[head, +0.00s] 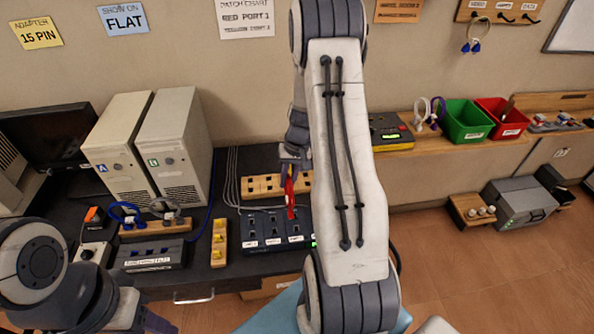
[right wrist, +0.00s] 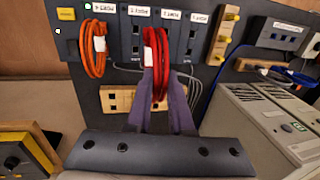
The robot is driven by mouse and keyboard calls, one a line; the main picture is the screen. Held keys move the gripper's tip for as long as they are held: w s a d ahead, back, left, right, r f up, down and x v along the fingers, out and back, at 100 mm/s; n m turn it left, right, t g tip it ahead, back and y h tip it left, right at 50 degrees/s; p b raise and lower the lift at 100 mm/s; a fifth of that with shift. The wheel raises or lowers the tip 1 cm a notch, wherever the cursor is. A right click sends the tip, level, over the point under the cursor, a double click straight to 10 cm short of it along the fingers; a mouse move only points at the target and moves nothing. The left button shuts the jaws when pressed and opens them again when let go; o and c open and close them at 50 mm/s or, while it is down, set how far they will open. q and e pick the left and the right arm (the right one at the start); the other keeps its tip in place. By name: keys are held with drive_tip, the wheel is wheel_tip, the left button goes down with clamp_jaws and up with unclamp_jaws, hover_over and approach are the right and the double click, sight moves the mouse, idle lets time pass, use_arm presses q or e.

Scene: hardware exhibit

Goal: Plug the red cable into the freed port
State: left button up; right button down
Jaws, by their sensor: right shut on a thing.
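My right gripper (head: 291,160) is shut on the coiled red cable (head: 291,196), which hangs below its fingers over the dark blue port panel (head: 262,243). In the right wrist view the panel is upside down, with a row of white port labels (right wrist: 139,10). There the red cable (right wrist: 156,52) runs from my fingers (right wrist: 160,110) across the panel between dark slots. I cannot tell whether its end touches a port. A coiled orange cable (right wrist: 95,48) lies over the panel's end bay. Only a dark edge of my left gripper (head: 158,323) may show at the bottom left.
A wooden block with slots (head: 262,186) stands behind the panel, and one with yellow pieces (head: 219,243) left of it. Two beige computer towers (head: 172,145) stand further left. Green (head: 467,120) and red (head: 503,118) bins sit on the right shelf. My right arm hides the panel's right part.

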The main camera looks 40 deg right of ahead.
wheel_tip(320, 180, down, 6)
drive_tip(key=d+b, duration=0.2)
drive_tip(key=b, duration=0.2)
drive_tip(key=shift+s+m, duration=0.3)
drive_tip(key=shift+r, duration=0.1)
drive_tip(key=shift+s+b, duration=0.1)
drive_tip(key=shift+b, duration=0.35)
idle(1.1)
drive_tip(key=shift+f+b, duration=1)
drive_tip(key=shift+b, duration=0.15)
idle(1.9)
idle(0.3)
drive_tip(key=shift+c, duration=0.5)
unclamp_jaws()
drive_tip(key=shift+r, duration=0.1)
